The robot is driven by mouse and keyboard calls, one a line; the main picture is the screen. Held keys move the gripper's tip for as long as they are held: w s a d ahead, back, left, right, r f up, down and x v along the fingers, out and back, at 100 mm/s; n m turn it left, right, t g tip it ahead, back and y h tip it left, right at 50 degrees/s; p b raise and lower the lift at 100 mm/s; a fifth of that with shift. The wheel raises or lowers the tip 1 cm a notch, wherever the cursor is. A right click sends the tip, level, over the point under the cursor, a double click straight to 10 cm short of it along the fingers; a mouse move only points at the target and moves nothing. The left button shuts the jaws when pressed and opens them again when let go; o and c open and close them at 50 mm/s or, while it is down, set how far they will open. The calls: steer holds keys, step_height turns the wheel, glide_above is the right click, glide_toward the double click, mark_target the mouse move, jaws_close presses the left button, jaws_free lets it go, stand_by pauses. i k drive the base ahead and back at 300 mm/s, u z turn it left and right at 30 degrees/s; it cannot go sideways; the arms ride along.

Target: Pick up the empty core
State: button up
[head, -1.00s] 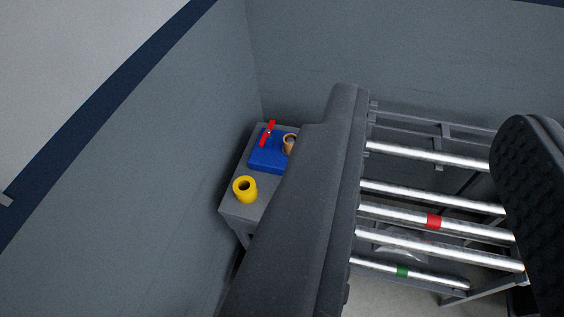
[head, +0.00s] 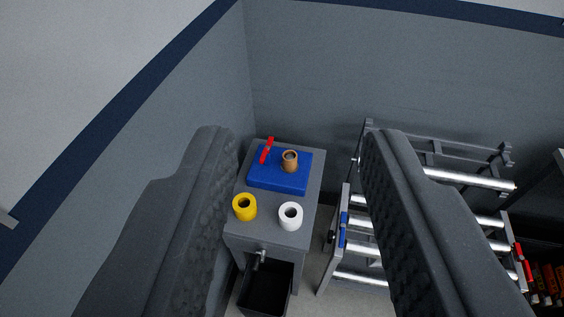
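The empty core (head: 290,166) is a short brown tube. It stands upright on a blue block (head: 262,181) on top of a grey cabinet (head: 312,205). Something greyish shows inside its top opening; I cannot tell what. A red lever (head: 266,151) stands on the block just left of the core. My gripper (head: 300,133) is wide open and empty, its two dark padded fingers left and right of the cabinet in the picture. The core lies between them in the picture, apart from both and farther away.
A yellow roll (head: 245,207) and a white roll (head: 290,216) stand at the cabinet's near edge. A black bin (head: 266,289) sits below it. A rack with metal bars (head: 470,180) stands to the right. Grey walls (head: 310,60) close in behind and left.

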mark_target(290, 166)
steer(key=u, duration=0.05)
steer(key=i, duration=1)
steer(key=z, duration=0.05)
